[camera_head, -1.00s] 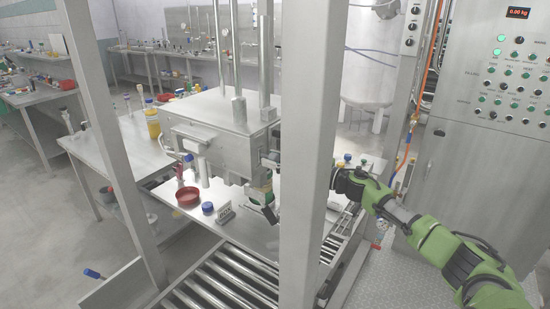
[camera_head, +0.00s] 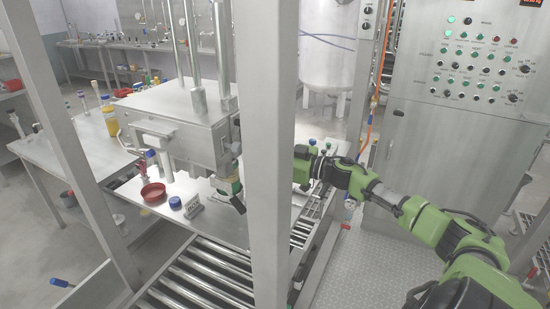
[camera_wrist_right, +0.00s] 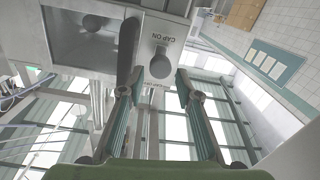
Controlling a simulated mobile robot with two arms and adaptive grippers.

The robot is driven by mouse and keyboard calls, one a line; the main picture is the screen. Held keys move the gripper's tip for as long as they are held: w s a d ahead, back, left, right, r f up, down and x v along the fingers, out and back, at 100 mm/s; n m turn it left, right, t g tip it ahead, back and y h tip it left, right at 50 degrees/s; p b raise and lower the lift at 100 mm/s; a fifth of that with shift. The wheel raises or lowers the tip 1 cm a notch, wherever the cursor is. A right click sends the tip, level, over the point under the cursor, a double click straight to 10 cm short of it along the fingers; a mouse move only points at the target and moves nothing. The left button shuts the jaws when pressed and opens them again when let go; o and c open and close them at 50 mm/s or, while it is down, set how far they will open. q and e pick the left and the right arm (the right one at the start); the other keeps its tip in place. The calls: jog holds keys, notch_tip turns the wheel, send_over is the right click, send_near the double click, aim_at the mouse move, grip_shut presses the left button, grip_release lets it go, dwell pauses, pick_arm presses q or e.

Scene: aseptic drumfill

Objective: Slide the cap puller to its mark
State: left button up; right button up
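In the right wrist view, a rounded grey knob (camera_wrist_right: 160,65) sits on a pale metal plate (camera_wrist_right: 176,30) marked "CAP ON"; I take it to be the cap puller. My right gripper (camera_wrist_right: 155,88) is open, its fingers spread on both sides and slightly below the knob, with nothing held. A dark elongated part (camera_wrist_right: 130,45) stands left of the knob; I cannot tell what it belongs to. In the head view, the steel filler box (camera_head: 178,122) stands left of the post, and my right gripper (camera_head: 234,190) is beside it, partly hidden. My left gripper is not in view.
A thick steel post (camera_head: 262,150) crosses in front of my right arm. A red dish (camera_head: 153,193), a blue cap (camera_head: 175,202) and a small sign (camera_head: 193,207) stand on the bench. Rollers (camera_head: 205,275) lie in front. A control cabinet (camera_head: 455,120) stands right.

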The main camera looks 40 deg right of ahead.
jog(key=v, duration=0.6)
jog(key=shift+s, duration=0.15)
dwell(0.4)
